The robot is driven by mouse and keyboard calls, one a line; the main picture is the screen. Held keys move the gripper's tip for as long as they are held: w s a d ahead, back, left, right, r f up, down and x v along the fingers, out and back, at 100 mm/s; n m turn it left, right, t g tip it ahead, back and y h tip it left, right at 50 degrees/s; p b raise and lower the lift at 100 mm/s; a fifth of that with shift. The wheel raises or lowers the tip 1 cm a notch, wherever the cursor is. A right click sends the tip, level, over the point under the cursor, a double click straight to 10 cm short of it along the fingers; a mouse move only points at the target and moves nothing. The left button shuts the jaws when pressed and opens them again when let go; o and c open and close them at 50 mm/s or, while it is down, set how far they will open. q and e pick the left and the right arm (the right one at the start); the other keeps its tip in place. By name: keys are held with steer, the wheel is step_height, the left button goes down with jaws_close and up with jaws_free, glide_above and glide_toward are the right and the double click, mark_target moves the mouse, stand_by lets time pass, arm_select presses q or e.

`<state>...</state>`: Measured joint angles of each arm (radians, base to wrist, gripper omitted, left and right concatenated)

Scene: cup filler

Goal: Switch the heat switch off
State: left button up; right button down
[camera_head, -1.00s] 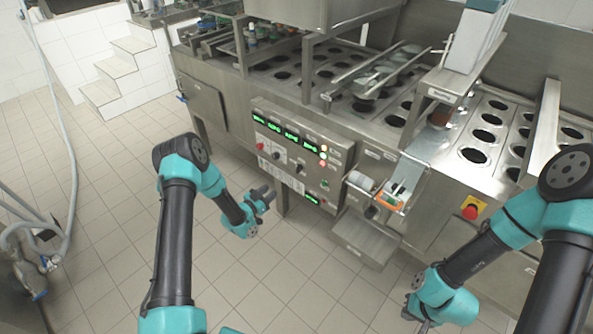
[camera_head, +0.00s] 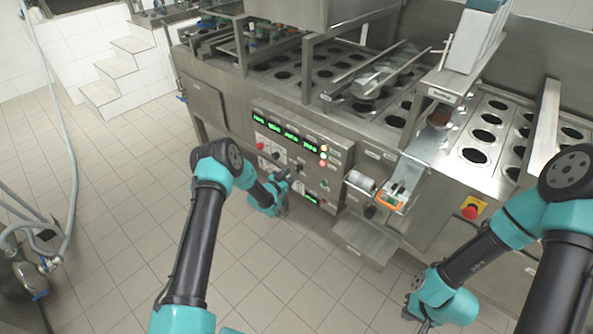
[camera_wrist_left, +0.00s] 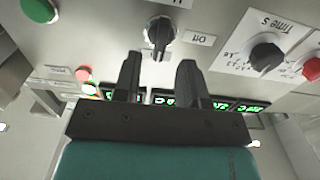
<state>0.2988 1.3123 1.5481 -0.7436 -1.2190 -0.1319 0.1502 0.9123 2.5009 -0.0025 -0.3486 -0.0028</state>
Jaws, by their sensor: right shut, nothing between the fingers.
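A black rotary switch (camera_wrist_left: 160,32) with an "Off" label beside it shows in the left wrist view, where the panel appears upside down. Its label at the top edge is cut off, so I cannot read "heat" there. Its ridge points roughly down in that view. My left gripper (camera_wrist_left: 159,68) is open, its two fingers apart on either side below the switch, apart from it as far as I can tell. In the head view my left gripper (camera_head: 283,180) is in front of the control panel (camera_head: 335,160). My right gripper (camera_head: 424,318) is shut and empty low at the lower right.
Near the switch are a green button (camera_wrist_left: 40,8), a black time knob (camera_wrist_left: 266,55) and a red button (camera_wrist_left: 311,69). Green displays (camera_head: 291,134) line the panel. A roll and an orange-framed holder (camera_head: 390,203) stick out right of the panel. The floor in front is clear.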

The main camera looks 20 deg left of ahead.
mark_target(297, 169)
arm_select(q)
steer(key=shift+x, duration=2.15)
jaws_close()
